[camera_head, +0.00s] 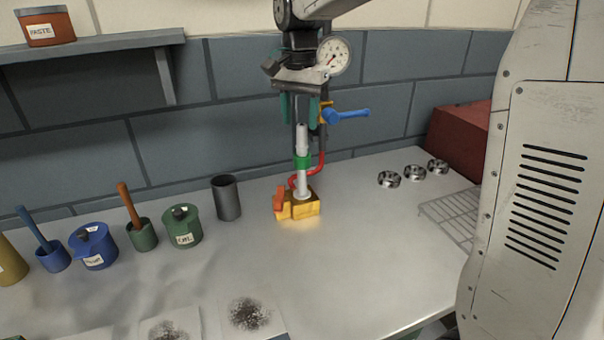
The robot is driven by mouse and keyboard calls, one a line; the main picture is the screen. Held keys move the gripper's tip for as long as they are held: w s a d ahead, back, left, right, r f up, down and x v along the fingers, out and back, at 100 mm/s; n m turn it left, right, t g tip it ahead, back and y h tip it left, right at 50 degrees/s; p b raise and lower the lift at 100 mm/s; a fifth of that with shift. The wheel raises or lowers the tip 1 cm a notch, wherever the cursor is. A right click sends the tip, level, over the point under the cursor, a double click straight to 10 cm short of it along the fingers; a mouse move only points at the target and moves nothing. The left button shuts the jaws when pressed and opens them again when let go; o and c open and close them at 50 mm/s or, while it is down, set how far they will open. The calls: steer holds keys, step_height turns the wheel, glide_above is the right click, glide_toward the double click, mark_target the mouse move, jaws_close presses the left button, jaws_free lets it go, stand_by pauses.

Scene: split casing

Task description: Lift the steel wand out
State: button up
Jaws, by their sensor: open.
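The steel wand (302,178) stands upright, with its lower end in a yellow block (301,210) on the bench. It has a green band (302,162) around its middle and a pale upper part. An orange-red piece (279,200) sits at the left side of the block. My gripper (299,120) points down over the wand with its teal fingers apart and nothing held. The fingertips are near the height of the wand's top, one to each side in the picture; their depth relative to it is hard to tell. The wand's lower end is hidden inside the block.
A blue-handled valve (346,115), a gauge (333,56) and a red pipe (318,170) stand close behind. A dark cup (227,198) is left of the block. Metal rings (414,172) and a wire rack (452,216) lie right. The bench front is mostly clear.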

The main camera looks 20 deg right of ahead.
mark_target(302, 154)
steer(key=f, duration=0.6)
steer(key=shift+s+d, duration=0.2)
steer(key=shift+s, duration=0.05)
jaws_close()
